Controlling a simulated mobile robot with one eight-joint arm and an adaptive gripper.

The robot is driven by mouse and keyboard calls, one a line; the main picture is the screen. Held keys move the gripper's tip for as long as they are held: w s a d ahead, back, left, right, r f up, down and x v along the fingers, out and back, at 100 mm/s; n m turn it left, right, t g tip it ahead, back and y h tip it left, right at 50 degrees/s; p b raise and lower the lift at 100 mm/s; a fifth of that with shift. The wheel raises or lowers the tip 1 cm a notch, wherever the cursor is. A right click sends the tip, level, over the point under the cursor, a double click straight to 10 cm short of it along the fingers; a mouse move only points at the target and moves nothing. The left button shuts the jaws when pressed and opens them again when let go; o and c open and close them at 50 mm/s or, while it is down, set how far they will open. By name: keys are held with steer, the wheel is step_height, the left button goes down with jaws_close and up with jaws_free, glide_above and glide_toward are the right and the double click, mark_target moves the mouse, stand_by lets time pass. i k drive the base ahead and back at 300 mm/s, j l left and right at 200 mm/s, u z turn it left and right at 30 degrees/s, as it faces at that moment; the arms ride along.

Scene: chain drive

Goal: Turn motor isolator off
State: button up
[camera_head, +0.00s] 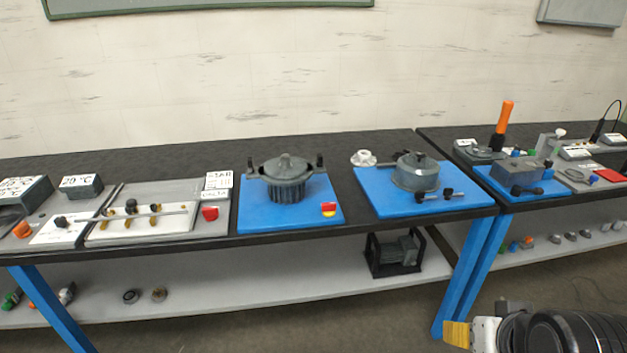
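A small red-and-yellow switch (328,209) sits at the front right corner of a blue board that carries a ribbed grey housing (287,178). It looks like an isolator, but its label and knob position are too small to read. Another red block or switch (210,213) sits on the grey board to its left. I cannot tell for sure which one is the motor isolator. My gripper (458,334) shows at the bottom right, with a yellow-tan tip, in front of and below the bench, far from both switches. Its finger opening cannot be made out.
A second blue board (375,200) holds a grey pot-like unit (416,172). A black-framed motor (395,252) stands on the lower shelf (290,280). A blue table leg (470,270) rises near my gripper. More equipment, including an orange-handled tool (504,118), covers the right bench.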

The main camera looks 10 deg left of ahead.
mark_target(328, 209)
steer(key=i+j, duration=0.15)
steer(key=j, duration=0.2)
steer(key=i+j, duration=0.15)
steer(key=j, duration=0.2)
steer(key=i+j, duration=0.15)
steer(key=j, duration=0.2)
steer(key=i+j, duration=0.15)
steer(key=j, duration=0.2)
